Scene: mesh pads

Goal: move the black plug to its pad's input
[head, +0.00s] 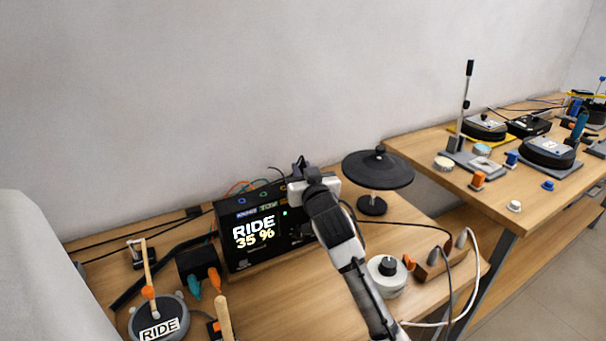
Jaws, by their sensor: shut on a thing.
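My gripper (303,172) is at the top right edge of the black drum module, with its arm crossing in front of the module's right end. It is shut on a small dark thing, which looks like the black plug (300,162); the jaws hide most of it. A thin dark cable shows just left of the jaws. The module (225,243) has a lit screen reading RIDE 35 % and coloured ring marks along its top. I cannot tell whether the plug is in a socket. A black cymbal pad (378,168) stands to the right on a round base.
A round pad labelled RIDE (158,328) lies front left, near a black box (195,262) with teal and orange plugs. A white knob unit (386,275) and a wooden plug holder (432,268) stand right. A second table (440,150) holds more pads and plugs.

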